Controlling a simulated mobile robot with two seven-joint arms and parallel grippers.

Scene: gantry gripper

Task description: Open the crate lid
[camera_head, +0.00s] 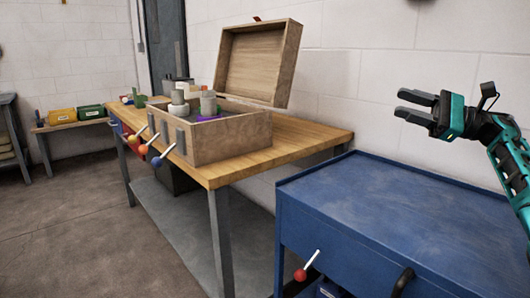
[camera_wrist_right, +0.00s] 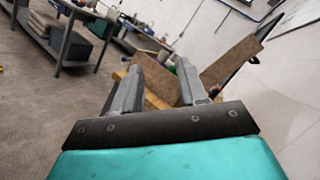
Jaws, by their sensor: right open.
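The wooden crate (camera_head: 228,138) stands on the wooden workbench (camera_head: 300,140). Its lid (camera_head: 258,62) is up, tilted back toward the wall, and the inside shows several grey and coloured items. My right gripper (camera_head: 404,105) is open and empty, in the air above the blue cabinet, to the right of the crate and apart from it. In the right wrist view, the crate (camera_wrist_right: 158,88) shows between the two fingers (camera_wrist_right: 165,85), and the raised lid (camera_wrist_right: 230,62) is to their right. My left gripper is not in view.
A blue cabinet (camera_head: 400,215) with a red-knobbed lever (camera_head: 306,268) stands in front, right of the workbench. A far table holds yellow (camera_head: 62,116) and green (camera_head: 91,111) bins. The floor at left is clear.

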